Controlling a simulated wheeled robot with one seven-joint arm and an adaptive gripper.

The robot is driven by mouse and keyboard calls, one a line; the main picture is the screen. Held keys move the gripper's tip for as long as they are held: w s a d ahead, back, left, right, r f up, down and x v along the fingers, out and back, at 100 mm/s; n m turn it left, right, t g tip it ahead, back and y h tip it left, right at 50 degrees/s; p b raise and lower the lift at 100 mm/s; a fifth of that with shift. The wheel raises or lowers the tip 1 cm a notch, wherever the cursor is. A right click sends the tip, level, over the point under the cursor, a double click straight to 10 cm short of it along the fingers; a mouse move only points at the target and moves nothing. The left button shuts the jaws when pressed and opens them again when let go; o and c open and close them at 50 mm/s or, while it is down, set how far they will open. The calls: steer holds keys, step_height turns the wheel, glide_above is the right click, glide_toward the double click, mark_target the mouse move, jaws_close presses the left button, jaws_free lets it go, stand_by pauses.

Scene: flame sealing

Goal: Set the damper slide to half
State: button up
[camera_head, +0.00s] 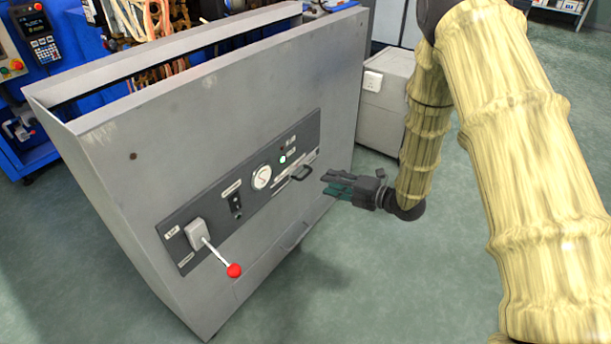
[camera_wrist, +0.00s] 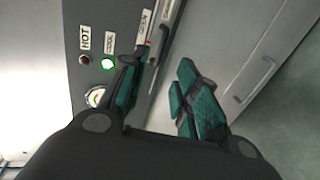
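The damper slide (camera_head: 297,173) is on the right end of the dark control panel on the grey machine's front. Its dark handle stands out from a slot beside a pale scale. My gripper (camera_head: 326,184) is just right of the handle, fingers toward the panel, apparently not touching it. In the wrist view my gripper (camera_wrist: 158,78) is open, its teal-padded fingers apart with nothing held between them. The pale scale strip (camera_wrist: 145,27) shows beyond the left finger. That finger partly hides the slide there, so I cannot tell its exact setting.
A lever with a red knob (camera_head: 234,270) sticks out at the panel's left end. A switch (camera_head: 236,205), a round gauge (camera_head: 262,176) and a lit green lamp (camera_head: 282,160) lie between. A low drawer handle (camera_wrist: 268,66) is right of my fingers. Floor is clear in front.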

mark_target(305, 176)
steer(key=b+x, duration=0.3)
steer(key=x, duration=0.7)
steer(key=shift+a, duration=0.15)
jaws_close()
